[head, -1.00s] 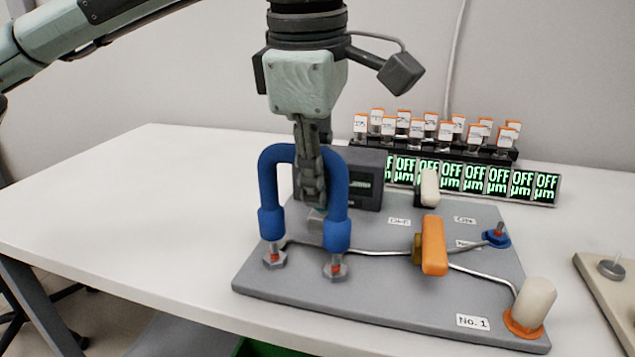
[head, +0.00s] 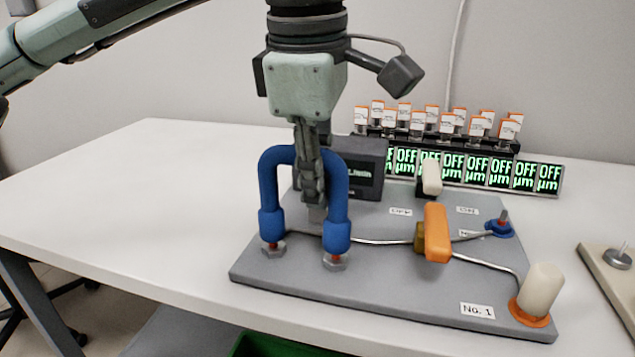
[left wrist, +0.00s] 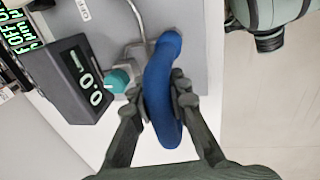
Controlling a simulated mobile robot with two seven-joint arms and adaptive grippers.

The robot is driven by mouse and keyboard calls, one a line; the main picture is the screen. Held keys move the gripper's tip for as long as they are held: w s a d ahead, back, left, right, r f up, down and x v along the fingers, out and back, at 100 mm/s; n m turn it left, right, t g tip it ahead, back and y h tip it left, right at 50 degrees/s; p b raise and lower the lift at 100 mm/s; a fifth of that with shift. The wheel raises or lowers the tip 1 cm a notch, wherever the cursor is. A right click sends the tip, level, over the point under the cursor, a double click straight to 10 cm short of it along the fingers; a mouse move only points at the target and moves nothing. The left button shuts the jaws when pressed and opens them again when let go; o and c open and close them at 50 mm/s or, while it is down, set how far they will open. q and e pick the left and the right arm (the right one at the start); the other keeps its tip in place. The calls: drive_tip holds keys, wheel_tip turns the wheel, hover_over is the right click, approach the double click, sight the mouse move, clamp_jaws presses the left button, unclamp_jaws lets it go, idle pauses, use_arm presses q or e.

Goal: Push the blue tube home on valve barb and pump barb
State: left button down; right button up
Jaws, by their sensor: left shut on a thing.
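The blue tube (head: 338,200) is an upside-down U with a thick cuff at each lower end. My left gripper (head: 311,195) is shut on the top of its arch from above; in the left wrist view the fingers pinch the blue tube (left wrist: 158,95) from both sides. The left cuff stands over one barb (head: 273,248) and the right cuff over the other barb (head: 335,261). A little red shows below both cuffs, above the grey hex bases. Which barb is the valve's and which the pump's I cannot tell. My right gripper is not in view.
The grey board (head: 380,308) carries an orange-handled valve (head: 436,232), a white knob (head: 539,290), a blue fitting (head: 499,228) and thin metal pipes. A dark display box (head: 358,168) stands behind the tube. Several vials and "OFF" displays (head: 477,172) line the back. The table's left is clear.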

use_arm(q)
drive_tip(key=shift+f, duration=0.3)
drive_tip(key=shift+f+b, duration=0.35)
drive_tip(key=shift+b, duration=0.1)
drive_tip(key=shift+f, duration=0.15)
drive_tip(key=c, duration=1.4)
unclamp_jaws()
wheel_tip(320, 180, up, 12)
drive_tip(key=s, duration=0.2)
drive_tip(key=shift+a, duration=0.35)
drive_tip(key=shift+s, duration=0.1)
